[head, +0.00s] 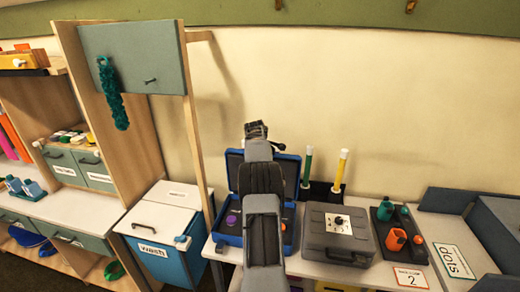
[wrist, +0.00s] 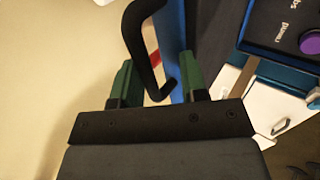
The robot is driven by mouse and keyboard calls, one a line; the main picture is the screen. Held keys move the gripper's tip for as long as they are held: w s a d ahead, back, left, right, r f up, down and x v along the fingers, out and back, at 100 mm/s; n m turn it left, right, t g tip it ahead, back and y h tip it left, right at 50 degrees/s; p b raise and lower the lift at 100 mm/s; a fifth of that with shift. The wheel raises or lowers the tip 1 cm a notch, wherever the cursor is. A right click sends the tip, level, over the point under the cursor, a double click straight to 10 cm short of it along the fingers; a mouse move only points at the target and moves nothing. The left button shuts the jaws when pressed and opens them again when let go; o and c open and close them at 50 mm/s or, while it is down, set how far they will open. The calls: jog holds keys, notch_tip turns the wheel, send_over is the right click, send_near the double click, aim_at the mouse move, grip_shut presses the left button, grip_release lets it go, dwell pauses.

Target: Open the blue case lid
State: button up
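The blue case (head: 228,240) stands on the counter, partly hidden behind my arm. Its lid (head: 234,168) is raised and stands about upright at the back, with its dark inside facing forward. A purple round piece (head: 232,219) sits in the case's dark insert; it also shows at the right of the wrist view (wrist: 312,42). My gripper (head: 257,128) is above the raised lid, near the wall. In the wrist view its green fingers (wrist: 160,85) are apart. A black bent handle (wrist: 140,35) reaches down between them, with gaps visible on both sides. The lid's blue edge (wrist: 176,60) runs behind.
A grey case (head: 338,235) stands right of the blue case. Yellow and green tubes (head: 340,170) stand behind it. A dark tray (head: 390,235) holds orange and teal items. A white-topped blue bin (head: 155,245) is at left. A panel (head: 135,58) hangs upper left.

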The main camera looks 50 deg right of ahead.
jog(key=b+v, duration=0.4)
jog(key=v, duration=0.9)
jog(key=shift+s+a+r, duration=0.15)
jog(key=shift+a+r, duration=0.05)
jog(key=shift+a, duration=0.15)
